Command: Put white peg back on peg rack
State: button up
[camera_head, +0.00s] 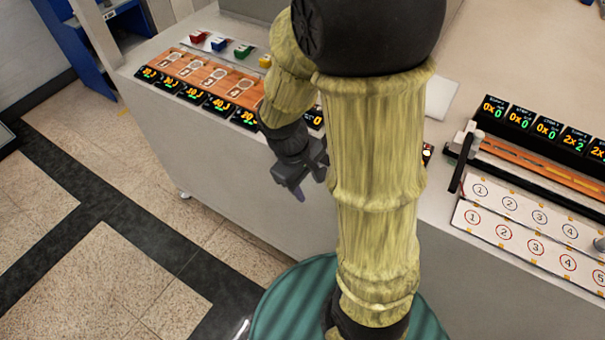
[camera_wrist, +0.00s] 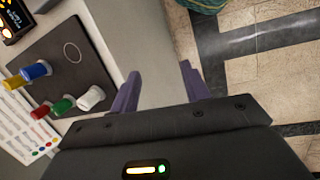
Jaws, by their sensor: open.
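My gripper (camera_head: 300,182) hangs in front of the white counter's front face in the head view, with nothing between its jaws. In the wrist view its two purple fingers (camera_wrist: 160,88) are spread apart over the counter edge and the floor. The white peg (camera_wrist: 91,97) is left of the fingers in the wrist view, beside a green peg at the edge of a dark plate (camera_wrist: 75,35). The plate carries several coloured pegs and an empty circle outline; I cannot tell for sure if it is the peg rack. My arm hides this area in the head view.
Blue (camera_wrist: 37,70), yellow (camera_wrist: 16,81), red (camera_wrist: 40,111) and green (camera_wrist: 63,105) pegs stand close to the white one. A wooden board (camera_head: 190,68) with small displays lies on the counter at left. Numbered white strips (camera_head: 520,225) lie at right.

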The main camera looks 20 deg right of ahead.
jog(key=shift+s+a+r+m+t+y, duration=0.15)
jog(key=shift+r+m+t+y, duration=0.35)
jog(key=shift+m, duration=0.5)
jog(key=shift+w+a+r+m+t+y, duration=0.1)
jog(key=shift+a+r+m+t+y, duration=0.2)
jog(key=shift+r+m+t, duration=0.5)
jog(key=shift+s+a+r+m+t+y, duration=0.15)
jog(key=shift+m+t+y, duration=0.3)
jog(key=shift+m, duration=0.75)
